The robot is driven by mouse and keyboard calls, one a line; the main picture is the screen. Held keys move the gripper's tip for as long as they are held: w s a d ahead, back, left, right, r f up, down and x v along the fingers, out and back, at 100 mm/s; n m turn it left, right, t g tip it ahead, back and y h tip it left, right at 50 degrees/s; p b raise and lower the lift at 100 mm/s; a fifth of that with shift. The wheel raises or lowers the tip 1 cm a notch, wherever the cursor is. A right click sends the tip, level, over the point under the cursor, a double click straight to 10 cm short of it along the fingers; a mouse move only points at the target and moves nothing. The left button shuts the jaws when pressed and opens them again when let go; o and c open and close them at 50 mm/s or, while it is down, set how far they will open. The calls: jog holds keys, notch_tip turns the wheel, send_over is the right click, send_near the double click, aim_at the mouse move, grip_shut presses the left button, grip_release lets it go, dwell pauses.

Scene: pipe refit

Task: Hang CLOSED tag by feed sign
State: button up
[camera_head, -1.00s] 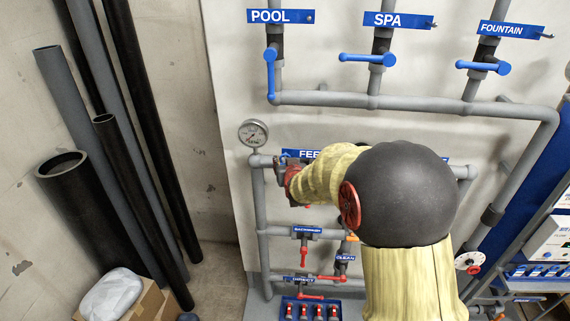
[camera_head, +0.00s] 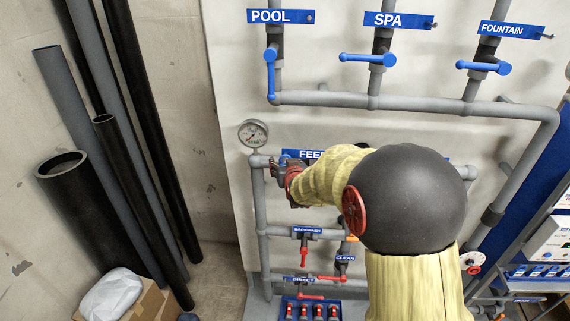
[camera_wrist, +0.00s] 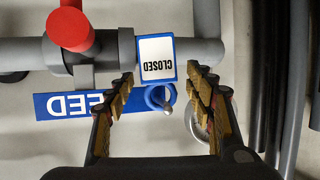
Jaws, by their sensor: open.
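The CLOSED tag (camera_wrist: 157,58), white with a blue border and a blue ring, appears upside down in the wrist view, in front of the grey pipe. Its ring (camera_wrist: 153,97) appears to be around a small metal peg (camera_wrist: 168,106) at the end of the blue FEED sign (camera_wrist: 70,104). My gripper (camera_wrist: 160,77) is open, with one finger on each side of the tag and visible gaps between. In the head view the FEED sign (camera_head: 305,155) is partly hidden by my arm, and my gripper (camera_head: 277,168) is at its left end.
A red valve handle (camera_wrist: 70,29) sits on the pipe close to my gripper. A pressure gauge (camera_head: 253,133) stands just left of the FEED sign. Lower red-handled valves (camera_head: 304,255) are below. Loose pipes (camera_head: 110,150) lean at the left wall.

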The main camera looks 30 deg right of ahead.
jog(key=v, duration=1.1)
jog(key=shift+s, duration=0.2)
jog(key=shift+s+a+p, duration=0.25)
jog(key=shift+s+a, duration=0.45)
jog(key=shift+s, duration=0.3)
jog(key=shift+s+a+p, duration=0.25)
jog(key=shift+s+a, duration=0.45)
jog(key=shift+s, duration=0.3)
